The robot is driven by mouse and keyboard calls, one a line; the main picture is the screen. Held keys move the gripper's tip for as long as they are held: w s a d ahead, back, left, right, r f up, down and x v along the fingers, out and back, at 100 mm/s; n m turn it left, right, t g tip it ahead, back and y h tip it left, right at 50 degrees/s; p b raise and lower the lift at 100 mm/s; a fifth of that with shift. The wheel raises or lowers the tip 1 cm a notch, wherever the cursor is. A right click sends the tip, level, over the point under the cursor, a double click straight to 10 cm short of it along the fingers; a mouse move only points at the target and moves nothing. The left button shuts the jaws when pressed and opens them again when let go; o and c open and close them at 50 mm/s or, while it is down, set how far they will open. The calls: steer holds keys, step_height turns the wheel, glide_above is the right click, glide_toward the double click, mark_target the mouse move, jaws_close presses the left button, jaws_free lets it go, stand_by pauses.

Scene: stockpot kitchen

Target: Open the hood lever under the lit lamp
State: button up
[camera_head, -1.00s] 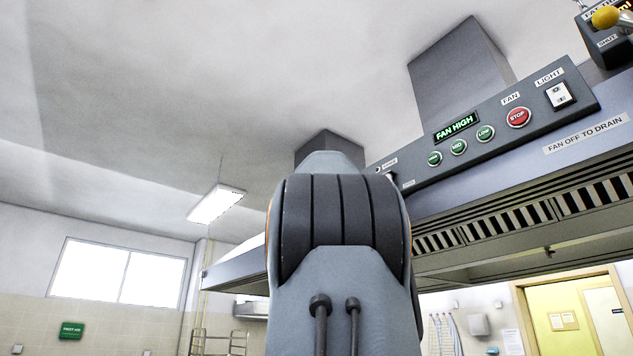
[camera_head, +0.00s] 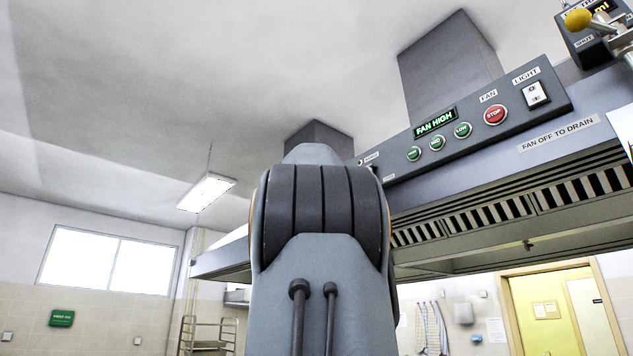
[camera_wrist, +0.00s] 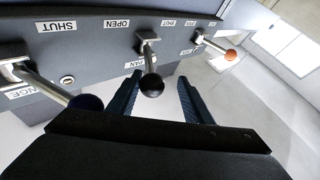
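In the wrist view a dark hood panel (camera_wrist: 85,48) carries three levers. The middle lever has a black ball knob (camera_wrist: 152,85), the right lever an orange knob (camera_wrist: 231,55), and the left lever a dark knob (camera_wrist: 86,103) partly hidden by my gripper. My gripper (camera_wrist: 158,82) is open; the middle knob shows between its two blue fingers, with no clear contact. SHUT and OPEN labels sit above the levers. A lever with a yellow knob (camera_head: 578,19) shows at the top right of the head view. I cannot make out a lit lamp above any lever.
In the head view, the hood's fan panel (camera_head: 550,108) reads FAN HIGH and has green buttons, a red stop button (camera_head: 495,114) and a light switch (camera_head: 535,94). The vent grille (camera_head: 470,224) runs below. My arm blocks the middle. A doorway (camera_head: 548,318) stands at lower right.

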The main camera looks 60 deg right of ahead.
steer(key=b+v, duration=0.4)
steer(key=v, duration=0.3)
steer(key=shift+s+a+b, duration=0.2)
steer(key=shift+a+b, duration=0.1)
steer(key=shift+a, duration=0.05)
steer(key=shift+f, duration=0.1)
stand_by(0.4)
